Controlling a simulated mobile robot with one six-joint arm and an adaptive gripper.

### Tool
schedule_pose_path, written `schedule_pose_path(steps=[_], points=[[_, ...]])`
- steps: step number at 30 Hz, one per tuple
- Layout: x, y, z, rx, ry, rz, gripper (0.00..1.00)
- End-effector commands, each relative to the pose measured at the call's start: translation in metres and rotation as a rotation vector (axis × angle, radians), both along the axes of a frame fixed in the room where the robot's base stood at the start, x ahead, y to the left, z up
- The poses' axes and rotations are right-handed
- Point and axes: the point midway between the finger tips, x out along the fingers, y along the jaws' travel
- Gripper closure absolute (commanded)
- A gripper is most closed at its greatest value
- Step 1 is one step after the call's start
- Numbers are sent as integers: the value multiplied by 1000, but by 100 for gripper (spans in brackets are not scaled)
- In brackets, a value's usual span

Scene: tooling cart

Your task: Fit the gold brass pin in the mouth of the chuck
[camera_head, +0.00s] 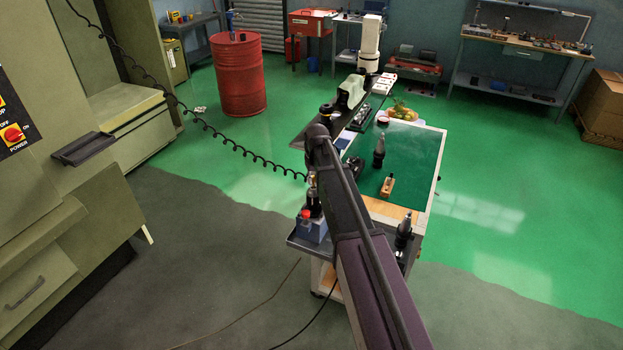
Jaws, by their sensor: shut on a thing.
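My arm reaches from the bottom edge up over the cart, and its raised joint hides part of the cart top. I cannot make out my gripper or its fingertips, which are hidden behind the arm or lost among dark parts there. The gold brass pin cannot be made out. A dark, tapered, upright holder (379,151), possibly the chuck, stands on the green mat (414,160). A similar dark holder (404,231) stands at the cart's near right corner. Their mouths are too small to judge. A small wooden block (387,187) lies on the mat between them.
A blue box (312,229) with a red top part sits in a side tray at the cart's left. A dark shelf (321,124) with equipment runs along the left. A fruit plate (402,112) stands at the back. The mat's right side is clear.

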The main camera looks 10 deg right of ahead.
Motion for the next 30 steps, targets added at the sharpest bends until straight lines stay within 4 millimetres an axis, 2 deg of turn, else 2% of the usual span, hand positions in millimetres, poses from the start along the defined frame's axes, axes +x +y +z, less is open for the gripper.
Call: schedule_pose_path(steps=[30], points=[[0,1,-6,0,0,1,100]])
